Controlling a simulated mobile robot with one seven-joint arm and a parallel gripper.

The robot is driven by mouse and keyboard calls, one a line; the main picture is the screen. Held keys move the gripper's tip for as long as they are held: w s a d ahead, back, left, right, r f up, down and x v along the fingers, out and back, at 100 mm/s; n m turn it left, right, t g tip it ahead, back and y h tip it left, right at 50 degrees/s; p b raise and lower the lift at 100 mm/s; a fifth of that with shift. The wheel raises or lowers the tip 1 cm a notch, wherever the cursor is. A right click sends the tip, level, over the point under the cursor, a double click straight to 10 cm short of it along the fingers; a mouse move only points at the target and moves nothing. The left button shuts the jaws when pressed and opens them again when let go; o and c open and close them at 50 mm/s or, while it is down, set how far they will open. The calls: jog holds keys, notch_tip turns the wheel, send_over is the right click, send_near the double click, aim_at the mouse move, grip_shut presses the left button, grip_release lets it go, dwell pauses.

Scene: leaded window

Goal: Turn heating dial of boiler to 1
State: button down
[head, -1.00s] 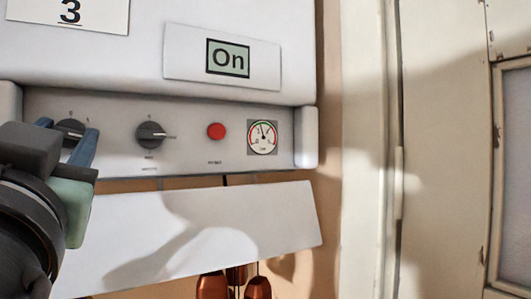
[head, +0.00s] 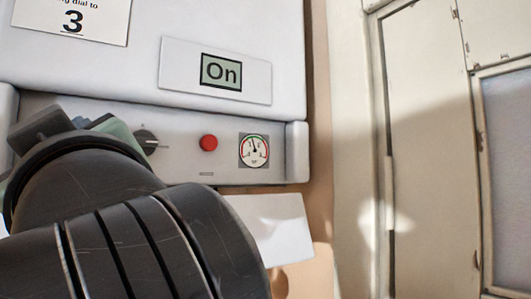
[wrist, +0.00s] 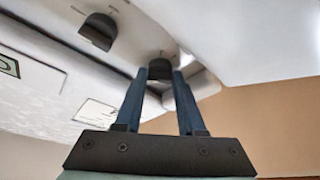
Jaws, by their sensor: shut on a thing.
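The boiler's front panel (head: 225,167) carries two dark round dials. My gripper (wrist: 160,75) has its two blue fingers on either side of the left dial (wrist: 160,67), shut on it, in the wrist view. In the head view my gripper and wrist hide that dial, so its pointer cannot be read. The right dial (head: 147,138) is partly covered by my gripper in the head view. Its pointer points right. It also shows in the wrist view (wrist: 98,30), apart from the fingers.
A red button (head: 208,143) and a round gauge (head: 254,150) sit right of the dials. Above are an "On" display (head: 221,72) and a card (head: 85,24) reading "ng dial to 3". A white flap (head: 275,228) hangs below. A door (head: 430,130) is at the right.

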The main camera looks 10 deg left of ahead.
jog(key=shift+n+g, duration=0.4)
jog(key=shift+n, duration=0.7)
jog(key=c, duration=0.5)
grip_release()
